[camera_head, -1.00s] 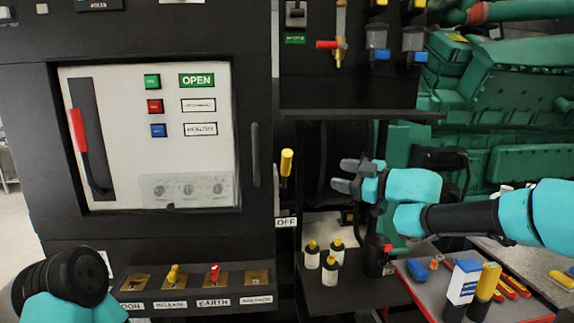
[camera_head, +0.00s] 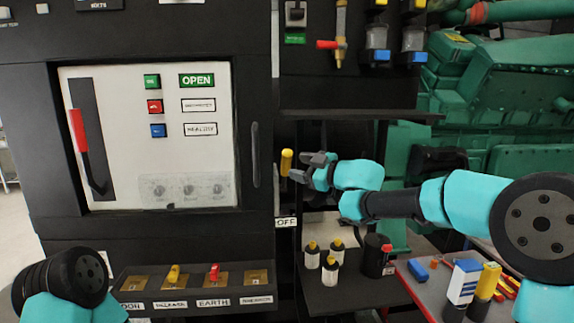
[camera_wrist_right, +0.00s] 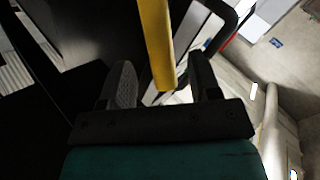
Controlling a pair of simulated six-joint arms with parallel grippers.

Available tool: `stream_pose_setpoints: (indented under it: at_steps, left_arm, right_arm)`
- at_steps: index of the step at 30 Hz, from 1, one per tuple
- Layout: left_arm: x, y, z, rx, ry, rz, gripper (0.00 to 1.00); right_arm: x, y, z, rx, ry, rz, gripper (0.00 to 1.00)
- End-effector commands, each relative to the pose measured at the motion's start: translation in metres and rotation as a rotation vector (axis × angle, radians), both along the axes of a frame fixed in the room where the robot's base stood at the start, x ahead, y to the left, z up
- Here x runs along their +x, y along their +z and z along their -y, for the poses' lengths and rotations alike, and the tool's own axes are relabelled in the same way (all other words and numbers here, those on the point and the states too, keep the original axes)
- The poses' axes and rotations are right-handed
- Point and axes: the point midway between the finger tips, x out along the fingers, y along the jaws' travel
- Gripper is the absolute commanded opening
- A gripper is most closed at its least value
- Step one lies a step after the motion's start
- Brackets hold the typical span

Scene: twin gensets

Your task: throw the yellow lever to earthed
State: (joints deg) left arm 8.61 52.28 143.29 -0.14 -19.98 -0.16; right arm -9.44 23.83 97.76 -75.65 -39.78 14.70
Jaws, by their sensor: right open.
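The yellow lever (camera_head: 287,163) stands upright on the side of the black cabinet, above a plate reading OFF (camera_head: 286,222). My right gripper (camera_head: 304,167) is open just to the right of the lever, with its fingers pointing at it. In the right wrist view the lever's yellow handle (camera_wrist_right: 156,45) comes down from the top, and its end lies between the two open fingertips (camera_wrist_right: 162,80). I cannot tell whether a finger touches it. My left arm shows at the lower left, but its gripper is not in view.
A white panel (camera_head: 120,95) with a red handle (camera_head: 79,130) is left of the lever. Small yellow and red switches (camera_head: 213,272) sit on a sloped ledge below.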

Motion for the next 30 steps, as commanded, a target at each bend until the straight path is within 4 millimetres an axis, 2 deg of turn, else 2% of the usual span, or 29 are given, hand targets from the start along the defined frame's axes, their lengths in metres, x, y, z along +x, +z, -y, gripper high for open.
stream_pose_setpoints:
  at_steps: [3,9,21,30]
  left_arm:
    - [0.0,0.0,0.0,0.0,0.0,0.0,0.42]
    - [0.0,0.0,0.0,0.0,0.0,0.0,0.42]
    - [0.0,0.0,0.0,0.0,0.0,0.0,0.42]
    - [0.0,0.0,0.0,0.0,0.0,0.0,0.42]
  right_arm:
    - [0.013,-0.001,-0.017,0.0,0.001,0.0,0.57]
    - [0.027,0.0,-0.034,0.0,0.0,0.0,0.57]
    - [0.031,0.0,-0.038,0.0,-0.001,0.0,0.56]
    - [0.031,0.0,-0.038,0.0,-0.001,0.0,0.27]
